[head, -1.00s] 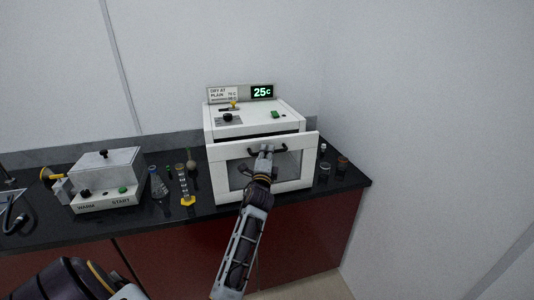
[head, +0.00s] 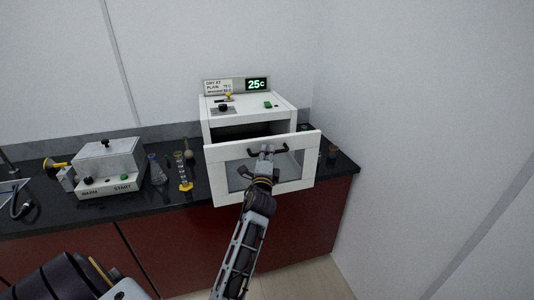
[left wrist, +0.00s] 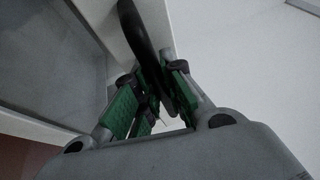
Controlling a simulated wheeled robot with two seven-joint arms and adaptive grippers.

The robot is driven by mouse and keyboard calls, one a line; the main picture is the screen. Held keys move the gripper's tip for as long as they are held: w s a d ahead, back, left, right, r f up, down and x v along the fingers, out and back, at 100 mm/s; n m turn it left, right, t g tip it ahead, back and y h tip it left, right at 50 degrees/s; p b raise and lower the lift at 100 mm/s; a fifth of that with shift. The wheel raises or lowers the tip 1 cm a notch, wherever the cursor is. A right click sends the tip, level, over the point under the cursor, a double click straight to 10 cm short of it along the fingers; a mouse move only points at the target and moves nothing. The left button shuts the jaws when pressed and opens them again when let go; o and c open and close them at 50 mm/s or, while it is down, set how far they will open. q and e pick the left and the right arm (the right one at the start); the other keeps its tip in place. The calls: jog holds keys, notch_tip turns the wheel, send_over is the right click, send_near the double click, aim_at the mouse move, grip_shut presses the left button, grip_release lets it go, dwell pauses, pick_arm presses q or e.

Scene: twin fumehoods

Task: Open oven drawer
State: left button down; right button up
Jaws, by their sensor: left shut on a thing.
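The white oven (head: 250,105) stands on the dark counter. Its drawer front (head: 215,172), white with a dark window, is pulled out from the body, and a dark opening shows above it. The drawer has a black handle (head: 284,149). My left gripper (head: 267,152) is shut on this handle in front of the drawer. In the left wrist view the handle (left wrist: 135,25) runs down between the green finger pads of the left gripper (left wrist: 155,92). My right gripper does not show.
A white box with a clear cover (head: 108,172), a flask (head: 157,172) and a yellow-based cylinder (head: 183,172) stand left of the oven on the counter (head: 200,205). A small jar (head: 332,152) is to its right, near the wall. The floor in front is clear.

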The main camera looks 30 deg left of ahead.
pick_arm(q)
jog(key=c, duration=1.8)
grip_release()
jog(key=shift+o, duration=0.2)
